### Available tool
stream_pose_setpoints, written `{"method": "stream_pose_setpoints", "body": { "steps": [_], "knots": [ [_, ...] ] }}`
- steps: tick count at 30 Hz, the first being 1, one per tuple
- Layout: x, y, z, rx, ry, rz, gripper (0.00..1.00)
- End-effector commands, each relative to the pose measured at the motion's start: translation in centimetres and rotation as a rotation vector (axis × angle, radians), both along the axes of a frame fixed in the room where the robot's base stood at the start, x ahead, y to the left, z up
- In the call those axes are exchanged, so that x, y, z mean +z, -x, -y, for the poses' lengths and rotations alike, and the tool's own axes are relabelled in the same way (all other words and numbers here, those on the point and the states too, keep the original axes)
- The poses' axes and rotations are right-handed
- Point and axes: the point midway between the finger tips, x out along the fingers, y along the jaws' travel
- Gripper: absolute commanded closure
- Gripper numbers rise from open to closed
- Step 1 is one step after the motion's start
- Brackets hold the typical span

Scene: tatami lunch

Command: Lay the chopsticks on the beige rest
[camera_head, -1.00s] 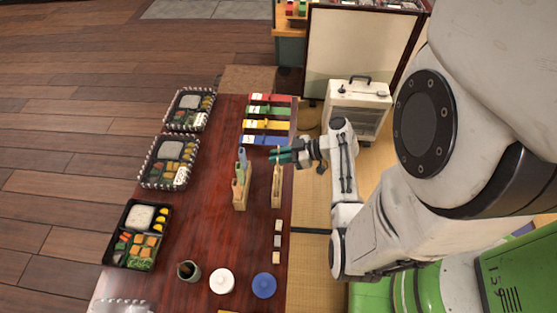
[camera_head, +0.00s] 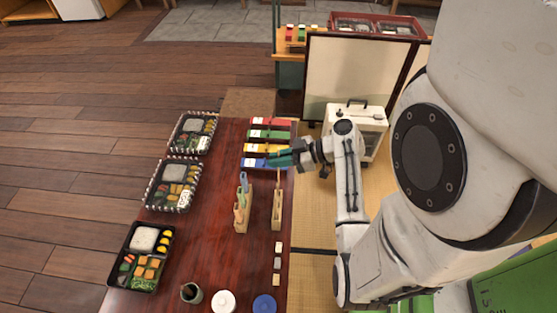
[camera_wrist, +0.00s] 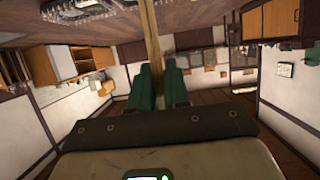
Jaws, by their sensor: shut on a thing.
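My gripper (camera_wrist: 158,88) has green fingers shut on the pale wooden chopsticks (camera_wrist: 152,45), which run upward out of the wrist view; I cannot tell the sticks apart. In the head view my gripper (camera_head: 283,160) is over the table's right edge, beside the blue box, with the chopsticks (camera_head: 278,179) thin below it. Below it stands a narrow wooden holder (camera_head: 277,214); I cannot tell whether the chopstick ends are clear of it. The beige rest (camera_head: 276,280) lies near the right edge, last in a row after a white rest (camera_head: 278,247) and a grey one (camera_head: 277,264).
A second wooden holder (camera_head: 242,220) with coloured utensils stands to the left. Coloured boxes, including a blue one (camera_head: 250,163), line the far end. Lunch trays (camera_head: 125,276) line the left side. A cup (camera_head: 191,292), white lid (camera_head: 223,301) and blue lid (camera_head: 264,304) are in front.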

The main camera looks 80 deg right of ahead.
Motion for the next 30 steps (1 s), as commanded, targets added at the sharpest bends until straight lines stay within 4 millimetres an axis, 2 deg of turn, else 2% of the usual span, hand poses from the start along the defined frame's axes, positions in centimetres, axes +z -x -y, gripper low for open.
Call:
{"method": "stream_pose_setpoints", "body": {
  "steps": [30],
  "knots": [
    [5.8,0.0,0.0,0.0,0.0,0.0,1.0]
  ]
}}
